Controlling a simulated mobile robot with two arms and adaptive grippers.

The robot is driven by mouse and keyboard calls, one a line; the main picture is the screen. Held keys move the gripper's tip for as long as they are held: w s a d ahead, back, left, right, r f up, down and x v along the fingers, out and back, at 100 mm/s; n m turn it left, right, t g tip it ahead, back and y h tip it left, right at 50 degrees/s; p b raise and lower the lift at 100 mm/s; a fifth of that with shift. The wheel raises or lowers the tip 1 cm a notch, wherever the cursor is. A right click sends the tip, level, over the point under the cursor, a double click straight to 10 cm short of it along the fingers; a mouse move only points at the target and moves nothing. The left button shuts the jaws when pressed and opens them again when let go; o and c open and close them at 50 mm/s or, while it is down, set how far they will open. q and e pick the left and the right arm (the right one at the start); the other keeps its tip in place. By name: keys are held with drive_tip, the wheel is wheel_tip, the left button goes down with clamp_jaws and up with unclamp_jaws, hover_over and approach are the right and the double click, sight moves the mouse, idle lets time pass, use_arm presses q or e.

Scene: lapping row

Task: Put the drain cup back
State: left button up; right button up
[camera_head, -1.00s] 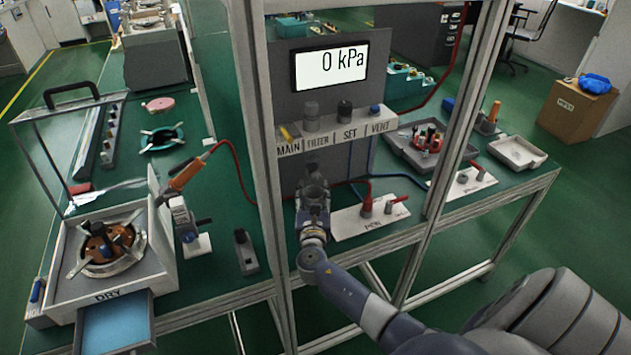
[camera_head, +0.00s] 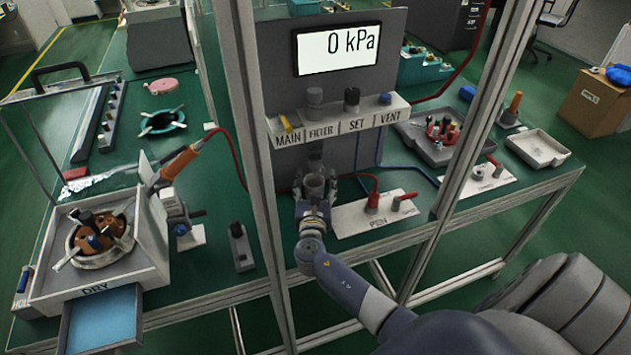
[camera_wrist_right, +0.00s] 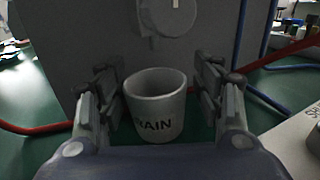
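The drain cup (camera_wrist_right: 155,108) is a small grey cup, open at the top, with dark lettering that reads "RAIN" where it shows. In the right wrist view it stands upright between the fingers of my right gripper (camera_wrist_right: 160,100). A gap shows between the cup and the right finger, and a thin one on the left, so the fingers look open around it. In the head view my right gripper (camera_head: 316,190) is at the foot of the grey panel, with the cup (camera_head: 314,187) between its fingers. A round grey fitting (camera_wrist_right: 168,15) hangs above the cup. My left gripper is not in view.
The grey panel (camera_head: 385,85) has a 0 kPa display (camera_head: 337,51) and a MAIN, FILTER, SET, VENT shelf (camera_head: 338,127). Frame posts stand in front. A white PEN plate (camera_head: 385,215) and red hose (camera_head: 350,178) are at the right. The DRY box (camera_head: 100,270) stands left.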

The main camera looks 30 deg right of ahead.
drive_tip(key=shift+r, duration=0.2)
drive_tip(key=shift+s+a, duration=0.1)
drive_tip(key=shift+s, duration=0.05)
drive_tip(key=v, duration=1.1)
drive_tip(key=shift+s+a+r, duration=0.1)
drive_tip(key=shift+s+a, duration=0.1)
drive_tip(key=shift+s, duration=0.1)
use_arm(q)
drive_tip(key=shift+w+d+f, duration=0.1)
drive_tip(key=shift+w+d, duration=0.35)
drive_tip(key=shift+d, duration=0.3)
